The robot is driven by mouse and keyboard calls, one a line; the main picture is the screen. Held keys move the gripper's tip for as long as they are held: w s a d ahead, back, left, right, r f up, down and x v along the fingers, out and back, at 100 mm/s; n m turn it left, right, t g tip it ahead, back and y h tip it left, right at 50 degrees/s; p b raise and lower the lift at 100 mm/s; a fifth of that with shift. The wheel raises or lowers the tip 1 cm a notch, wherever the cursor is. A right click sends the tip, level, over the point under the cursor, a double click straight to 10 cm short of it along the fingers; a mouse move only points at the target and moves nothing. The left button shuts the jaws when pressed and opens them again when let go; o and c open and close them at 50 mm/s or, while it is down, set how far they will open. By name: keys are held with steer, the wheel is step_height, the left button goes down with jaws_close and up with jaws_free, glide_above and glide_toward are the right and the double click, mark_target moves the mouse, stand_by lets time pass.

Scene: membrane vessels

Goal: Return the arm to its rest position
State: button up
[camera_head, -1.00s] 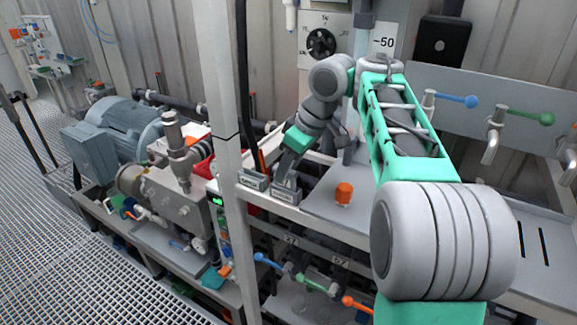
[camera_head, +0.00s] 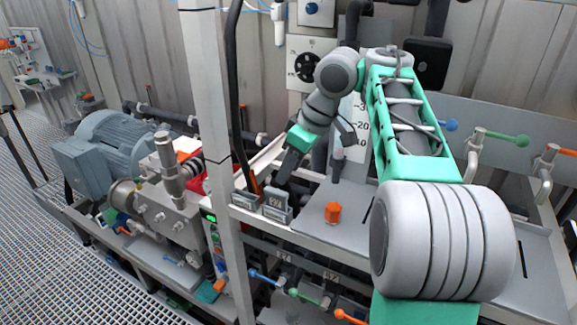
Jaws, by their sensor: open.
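My arm reaches from the right foreground over the bench, with its green and grey links in view. My gripper (camera_head: 286,170) points down at the middle of the picture, with its green wrist band above its dark fingers. The fingers are small and seen from the side, with nothing visibly held between them. They are above and close to a small grey labelled block (camera_head: 277,207) on the bench edge, apparently clear of it.
A second grey block (camera_head: 245,200) sits left of the first. An orange knob (camera_head: 333,212) stands on the grey bench top. A pale upright post (camera_head: 212,110) rises left of my gripper. A pump with a blue-grey motor (camera_head: 105,150) is farther left. Valves with coloured handles (camera_head: 505,137) line the right.

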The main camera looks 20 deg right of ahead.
steer(key=s+a+f+m+t+b, duration=0.1)
steer(key=s+a+f+m+b, duration=0.2)
steer(key=s+a+f+m, duration=0.35)
steer(key=s+d+f+m+h+b, duration=0.1)
steer(key=s+d+f+m+h, duration=0.1)
steer(key=s+f, duration=0.8)
step_height(320, 180, down, 2)
steer(key=shift+d+f+h, duration=0.1)
steer(key=shift+d+h, duration=0.5)
steer(key=shift+d, duration=0.35)
steer(key=shift+s+m, duration=0.1)
steer(key=shift+m, duration=0.15)
